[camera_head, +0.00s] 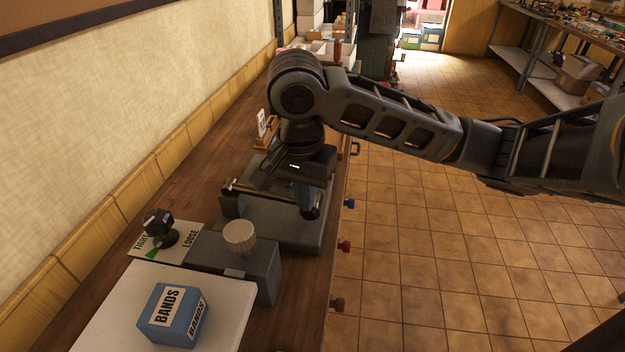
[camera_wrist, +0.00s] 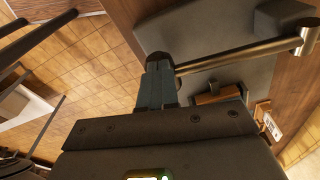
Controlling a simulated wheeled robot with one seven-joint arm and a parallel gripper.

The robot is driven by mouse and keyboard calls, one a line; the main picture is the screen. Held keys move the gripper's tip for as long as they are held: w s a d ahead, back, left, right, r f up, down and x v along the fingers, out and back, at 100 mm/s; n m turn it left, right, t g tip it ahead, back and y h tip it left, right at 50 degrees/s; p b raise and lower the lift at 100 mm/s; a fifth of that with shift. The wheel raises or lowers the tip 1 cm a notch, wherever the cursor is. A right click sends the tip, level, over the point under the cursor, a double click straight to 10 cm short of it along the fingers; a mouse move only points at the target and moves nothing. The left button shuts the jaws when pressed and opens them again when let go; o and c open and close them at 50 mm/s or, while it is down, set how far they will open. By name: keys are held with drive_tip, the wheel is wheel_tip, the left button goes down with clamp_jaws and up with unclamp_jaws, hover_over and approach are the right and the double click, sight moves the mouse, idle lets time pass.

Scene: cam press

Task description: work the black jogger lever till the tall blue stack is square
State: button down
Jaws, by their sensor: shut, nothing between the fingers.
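My gripper (camera_head: 304,196) is shut and points down over a grey machine base (camera_head: 290,232) on the wooden bench. In the wrist view my shut fingers (camera_wrist: 157,68) are beside a dark rounded grip (camera_wrist: 177,58) at the end of a steel rod (camera_wrist: 245,51). The grip also shows in the head view (camera_head: 313,207) by the fingertips. I cannot tell whether they touch it. I cannot make out a tall blue stack in either view.
A grey block with a ribbed white knob (camera_head: 239,236), a TIGHT/LOOSE plate with a black knob (camera_head: 160,226) and a blue BANDS box (camera_head: 173,314) stand nearer. The wall borders the bench at left. Tiled floor (camera_head: 450,270) is clear at right.

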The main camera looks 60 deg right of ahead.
wheel_tip(320, 180, up, 8)
drive_tip(key=p, duration=0.1)
drive_tip(key=shift+a+f, duration=0.15)
drive_tip(key=shift+a, duration=0.2)
idle(0.6)
idle(0.3)
